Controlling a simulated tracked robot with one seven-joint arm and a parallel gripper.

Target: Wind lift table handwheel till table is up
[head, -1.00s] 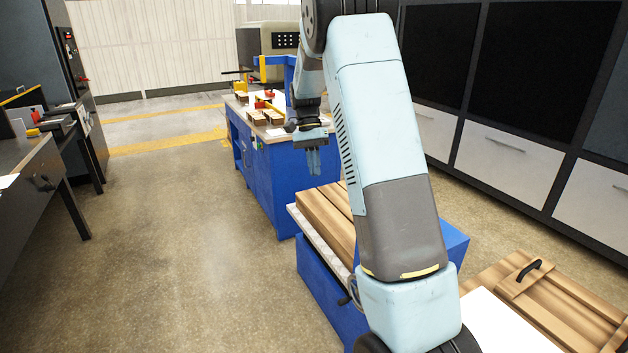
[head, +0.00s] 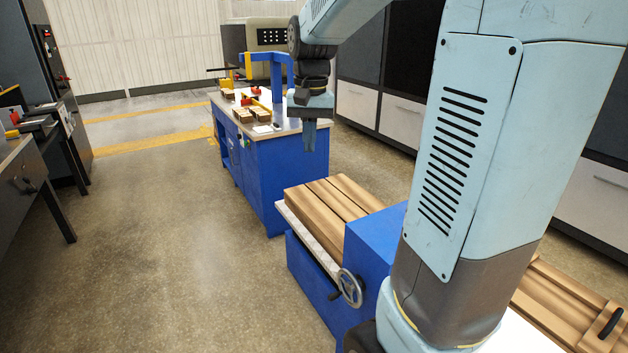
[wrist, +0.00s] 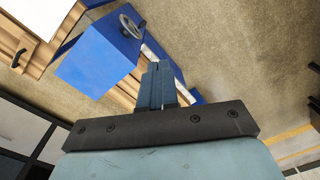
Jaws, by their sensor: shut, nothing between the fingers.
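The lift table (head: 308,254) is a low blue unit with a pale top plate carrying wooden boards (head: 330,212). Its grey spoked handwheel (head: 349,288) is on the near side of the blue housing, with a dark handle at its left. The handwheel also shows in the wrist view (wrist: 130,26), at the top, beside the blue housing. My gripper (head: 309,148) hangs pointing down above and beyond the boards, well apart from the handwheel. In the wrist view my gripper (wrist: 157,68) has its fingers together with nothing between them.
A blue workbench (head: 265,170) with clamps and wood blocks stands behind the lift table. A wooden crate (head: 570,305) is at the lower right, partly behind my arm. Dark cabinets (head: 385,85) line the right.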

